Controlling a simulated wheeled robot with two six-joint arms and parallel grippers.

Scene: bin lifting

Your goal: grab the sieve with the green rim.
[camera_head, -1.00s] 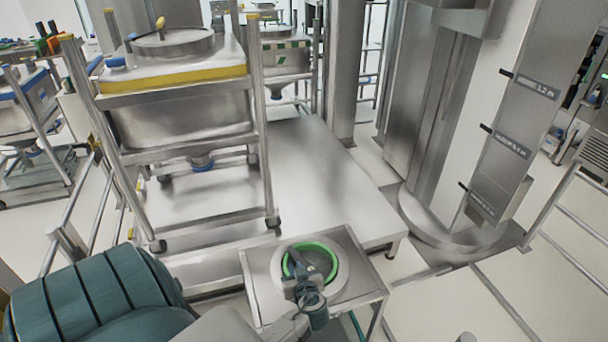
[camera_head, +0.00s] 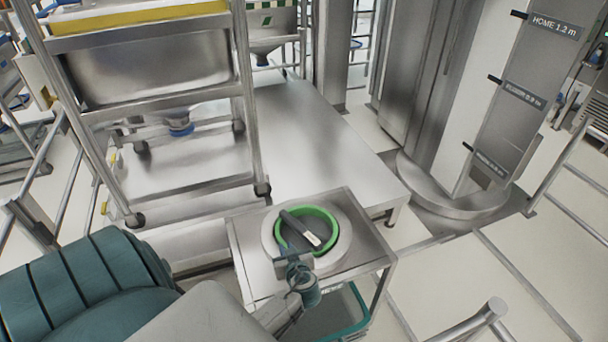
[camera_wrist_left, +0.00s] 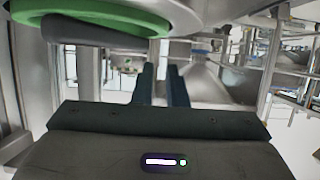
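The sieve with the green rim (camera_head: 334,236) sits on a small steel stand (camera_head: 358,256) in the lower middle of the head view. In the left wrist view the two dark fingers of my left gripper (camera_wrist_left: 163,74) stand apart with an empty gap. The sieve's green rim (camera_wrist_left: 90,20) curves across the upper left there, beside the fingers, with a grey bar along it. My right gripper is out of view.
A low steel platform (camera_head: 310,140) lies behind the stand. A wheeled steel frame (camera_head: 245,100) carrying a bin (camera_head: 150,70) stands on it at the left. A lift column (camera_head: 430,80) rises at the right. A steel rail post (camera_head: 490,312) is at the lower right.

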